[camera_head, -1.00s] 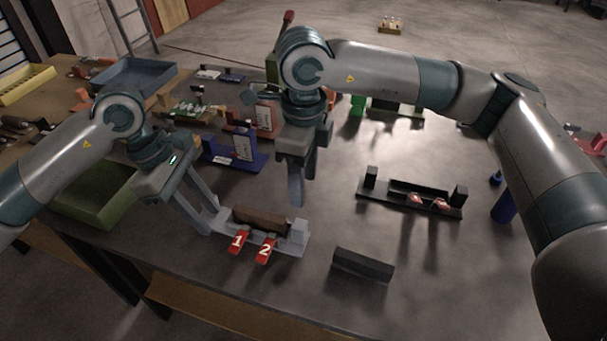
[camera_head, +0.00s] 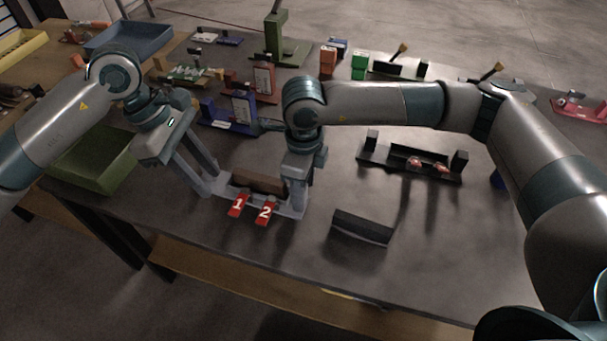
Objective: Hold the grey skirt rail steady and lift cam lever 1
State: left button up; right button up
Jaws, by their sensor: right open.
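The grey skirt rail (camera_head: 288,211) lies near the table's front edge with a brown block (camera_head: 258,182) on it. Red cam lever 1 (camera_head: 238,205) and red cam lever 2 (camera_head: 265,213) stick out from its front side, both pointing down toward the front. My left gripper (camera_head: 208,184) is at the rail's left end with its two fingers spaced apart. Whether they grip that end is not clear. My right gripper (camera_head: 298,198) is open and low over the rail's right end, its fingers hiding part of it. It is to the right of both levers.
A loose black bar (camera_head: 362,228) lies to the right of the rail. A black rail (camera_head: 375,157) with red levers is behind it. A green tray (camera_head: 95,165) is at the left. Blue fixtures (camera_head: 240,110) stand behind my grippers. Bare table lies right of the black bar.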

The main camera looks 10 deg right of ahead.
jog(key=shift+f, duration=0.85)
jog(key=c, duration=1.2)
pick_arm(q)
grip_shut()
pick_arm(e)
grip_shut()
pick_arm(q)
jog(key=w+a+f+g+h, duration=0.1)
jog(key=a+f+g+h, duration=0.1)
jog(key=f, duration=0.1)
jog(key=w+a+f+m+g+h, duration=0.1)
jog(key=a+f+g+h, duration=0.1)
jog(key=w+a+f+g+h, duration=0.2)
jog(key=f+h, duration=0.1)
jog(key=shift+a+f+m, duration=0.2)
jog(key=shift+f+m, duration=0.1)
jog(key=shift+m, duration=0.1)
jog(key=shift+w+a+f+h, duration=0.35)
jog(key=shift+a+f+h, duration=0.15)
jog(key=shift+a+h, duration=0.15)
